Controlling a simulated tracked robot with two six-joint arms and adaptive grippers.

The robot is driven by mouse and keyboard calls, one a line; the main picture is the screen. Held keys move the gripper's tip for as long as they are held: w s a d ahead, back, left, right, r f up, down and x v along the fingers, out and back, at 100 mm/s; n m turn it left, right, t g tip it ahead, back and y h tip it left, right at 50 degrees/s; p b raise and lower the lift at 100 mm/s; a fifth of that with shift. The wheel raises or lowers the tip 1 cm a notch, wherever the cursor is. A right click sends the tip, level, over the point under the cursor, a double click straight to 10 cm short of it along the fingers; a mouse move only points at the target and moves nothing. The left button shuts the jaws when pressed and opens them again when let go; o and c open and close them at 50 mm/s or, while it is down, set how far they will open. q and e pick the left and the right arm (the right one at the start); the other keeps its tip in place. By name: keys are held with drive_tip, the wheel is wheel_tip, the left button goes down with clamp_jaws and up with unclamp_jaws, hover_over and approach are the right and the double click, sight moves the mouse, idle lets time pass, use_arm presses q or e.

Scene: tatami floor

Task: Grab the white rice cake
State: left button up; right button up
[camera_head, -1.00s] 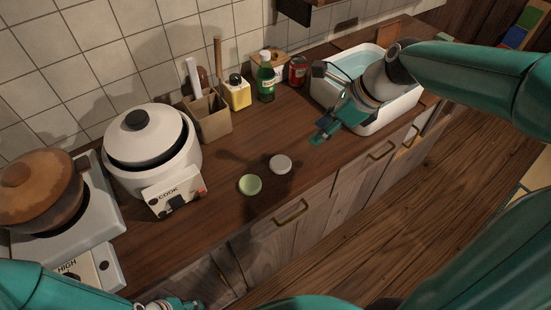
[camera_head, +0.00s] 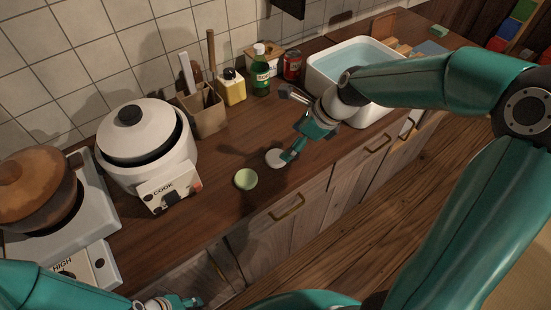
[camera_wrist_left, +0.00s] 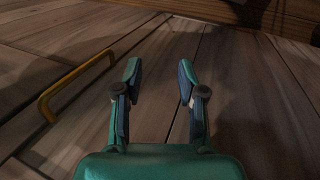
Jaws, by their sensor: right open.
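The white rice cake (camera_head: 274,158) is a small pale disc on the wooden counter, right of the green rice cake (camera_head: 245,179). My right gripper (camera_head: 289,157) is open, with its fingers at the right edge of the white rice cake and partly over it. I cannot tell whether they touch it. My left gripper (camera_head: 190,302) shows at the bottom of the head view, low in front of the cabinets. In the left wrist view its two fingers (camera_wrist_left: 160,90) are spread apart with nothing between them, facing wooden cabinet fronts.
A white rice cooker (camera_head: 150,150) and a brown pot (camera_head: 35,188) on a stove stand at the left. A utensil box (camera_head: 206,116), yellow bottle (camera_head: 232,89), green bottle (camera_head: 261,76) and red can (camera_head: 292,66) line the wall. A water-filled basin (camera_head: 322,82) is behind my right arm.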

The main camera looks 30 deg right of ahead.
sight(276, 158)
drive_tip(key=shift+x, duration=0.9)
drive_tip(key=x, duration=0.4)
drive_tip(key=shift+s+f, duration=0.3)
drive_tip(key=shift+f, duration=0.1)
drive_tip(key=shift+w+a+f+b, duration=0.2)
drive_tip(key=shift+w+f+b, duration=0.1)
drive_tip(key=shift+f, duration=0.1)
drive_tip(key=shift+s, duration=0.1)
drive_tip(key=c, duration=1.2)
drive_tip(key=shift+c, duration=0.2)
drive_tip(key=shift+r, duration=0.2)
